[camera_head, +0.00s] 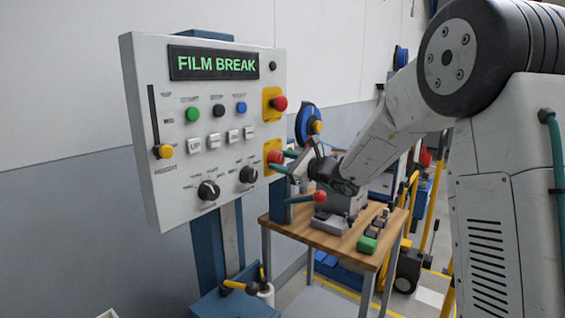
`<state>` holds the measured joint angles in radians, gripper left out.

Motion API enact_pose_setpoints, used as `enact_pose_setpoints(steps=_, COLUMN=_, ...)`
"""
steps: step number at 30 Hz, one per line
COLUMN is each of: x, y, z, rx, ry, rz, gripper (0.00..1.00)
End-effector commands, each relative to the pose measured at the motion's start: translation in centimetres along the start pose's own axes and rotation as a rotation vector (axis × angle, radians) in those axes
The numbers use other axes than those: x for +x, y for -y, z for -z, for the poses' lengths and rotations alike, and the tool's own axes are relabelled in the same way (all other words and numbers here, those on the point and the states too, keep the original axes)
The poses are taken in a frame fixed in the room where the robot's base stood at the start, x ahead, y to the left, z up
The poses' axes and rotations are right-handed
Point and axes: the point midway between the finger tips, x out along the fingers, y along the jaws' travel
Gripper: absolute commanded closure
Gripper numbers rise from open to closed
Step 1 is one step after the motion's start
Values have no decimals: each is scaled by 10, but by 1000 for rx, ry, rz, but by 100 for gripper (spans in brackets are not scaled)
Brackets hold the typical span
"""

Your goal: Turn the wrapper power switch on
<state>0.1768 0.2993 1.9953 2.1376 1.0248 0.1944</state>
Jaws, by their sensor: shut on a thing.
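The wrapper's control panel (222,70) is a light grey box on a blue post, its lit display (215,63) reading FILM BREAK. On its right edge, a red switch knob (273,157) sits on a yellow plate (268,146), which I take for the power switch. My gripper (283,161) reaches it from the right.
A red mushroom button (280,103) on another yellow plate is just above. Two black dials (208,190) and several buttons lie left. A wooden-topped table (345,245) stands below my arm, holding a grey device with a red-balled lever (320,197) and a green block (366,245).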

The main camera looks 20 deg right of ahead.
Motion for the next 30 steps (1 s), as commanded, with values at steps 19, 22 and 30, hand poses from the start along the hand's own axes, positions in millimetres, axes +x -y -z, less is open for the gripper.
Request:
enact_pose_setpoints(steps=19, x=0, y=0, z=0, rx=449, ry=0, rz=0, gripper=80)
enact_pose_setpoints(steps=22, x=0, y=0, z=0, rx=477, ry=0, rz=0, gripper=80)
enact_pose_setpoints(steps=30, x=0, y=0, z=0, rx=506, ry=0, rz=0, gripper=80)
